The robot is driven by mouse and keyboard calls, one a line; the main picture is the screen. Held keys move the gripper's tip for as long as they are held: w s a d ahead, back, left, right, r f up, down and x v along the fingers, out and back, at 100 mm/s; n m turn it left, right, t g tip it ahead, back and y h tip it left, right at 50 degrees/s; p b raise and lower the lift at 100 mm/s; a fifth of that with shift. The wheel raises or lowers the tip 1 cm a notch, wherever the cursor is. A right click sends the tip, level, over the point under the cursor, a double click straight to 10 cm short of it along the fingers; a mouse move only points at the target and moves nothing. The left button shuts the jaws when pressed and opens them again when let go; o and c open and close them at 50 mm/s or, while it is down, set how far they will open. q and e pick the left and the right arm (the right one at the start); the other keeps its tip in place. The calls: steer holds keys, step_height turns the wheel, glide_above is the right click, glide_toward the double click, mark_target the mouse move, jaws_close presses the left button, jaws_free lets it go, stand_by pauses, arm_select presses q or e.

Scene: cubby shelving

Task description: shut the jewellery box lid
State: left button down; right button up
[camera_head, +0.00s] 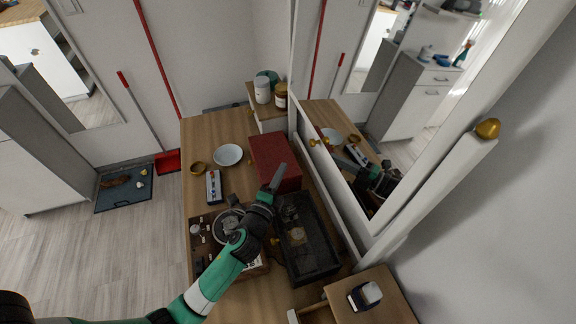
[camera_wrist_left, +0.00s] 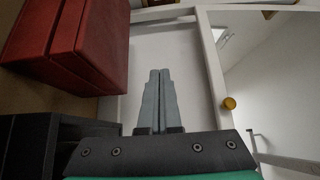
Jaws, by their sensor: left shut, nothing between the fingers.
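A dark red box (camera_head: 268,158), which looks like the jewellery box, sits on the wooden dresser top near the mirror. It also shows large at the upper left of the left wrist view (camera_wrist_left: 95,45). Its lid looks down on the base, with a seam between them; I cannot tell whether it is fully closed. My left gripper (camera_head: 280,172) is shut and empty. It is beside the red box at its near right side, and its fingers (camera_wrist_left: 160,74) show apart from the box in the left wrist view. My right gripper is not in view.
A black open-topped box (camera_head: 328,266) stands in front of the red box. A brown case (camera_head: 199,262) with several parts lies under my left arm. A white bowl (camera_head: 228,154) and wooden ring (camera_head: 198,168) stand behind left. The mirror (camera_head: 345,150) borders the right.

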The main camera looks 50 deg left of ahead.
arm_select(q)
steer(key=shift+s+a+f+b, duration=0.2)
steer(key=shift+s+f+b, duration=0.05)
steer(key=shift+s+f, duration=0.3)
steer(key=shift+s+a+f+b, duration=0.2)
steer(key=shift+s+f, duration=0.25)
steer(key=shift+f, duration=0.15)
steer(key=v, duration=1.1)
steer(key=shift+s+d+b, duration=0.25)
steer(key=shift+s+b, duration=0.05)
steer(key=shift+b, duration=0.15)
